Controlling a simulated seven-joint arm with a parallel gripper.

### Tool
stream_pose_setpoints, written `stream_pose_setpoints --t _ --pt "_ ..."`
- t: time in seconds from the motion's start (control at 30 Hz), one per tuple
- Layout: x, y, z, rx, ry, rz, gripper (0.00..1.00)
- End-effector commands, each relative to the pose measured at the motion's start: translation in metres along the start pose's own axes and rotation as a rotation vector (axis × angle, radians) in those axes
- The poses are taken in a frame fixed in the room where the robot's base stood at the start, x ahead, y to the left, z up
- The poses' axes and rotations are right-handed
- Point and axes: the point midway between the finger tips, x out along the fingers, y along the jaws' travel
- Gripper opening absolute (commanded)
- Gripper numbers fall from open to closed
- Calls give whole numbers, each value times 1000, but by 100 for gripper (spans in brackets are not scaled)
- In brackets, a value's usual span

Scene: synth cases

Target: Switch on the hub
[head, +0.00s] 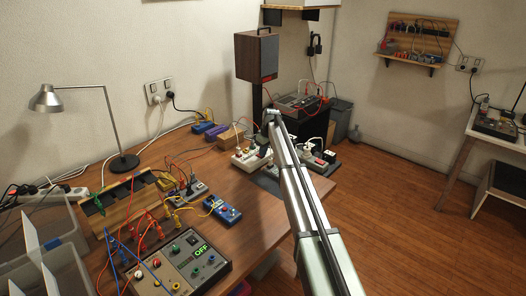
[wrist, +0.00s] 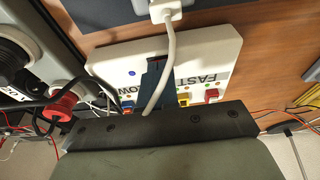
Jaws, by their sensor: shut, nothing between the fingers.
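A white hub-like box (wrist: 108,66) lies under my gripper in the wrist view. It bears the word FAST, a second word partly covered, a round blue spot (wrist: 131,73), and a row of small coloured switches, among them a red one (wrist: 212,95) and a yellow one (wrist: 183,99). A white plug (wrist: 168,10) with its cable crosses the box. My gripper (wrist: 154,66) is shut and empty over the box's middle, hiding part of its face; I cannot tell whether it touches. In the head view, white boxes (head: 247,160) sit at the table's far end, partly behind my arm.
A dark box with a red plug (wrist: 66,98) stands close on the left in the wrist view. In the head view, a control box reading OFF (head: 180,262), a blue meter (head: 222,209) and several loose cables lie on the wooden table (head: 240,191).

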Motion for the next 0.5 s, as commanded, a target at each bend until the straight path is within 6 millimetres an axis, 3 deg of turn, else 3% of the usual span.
stream_pose_setpoints --t 0.5 --pt "3 0 -2 0 2 0 0"
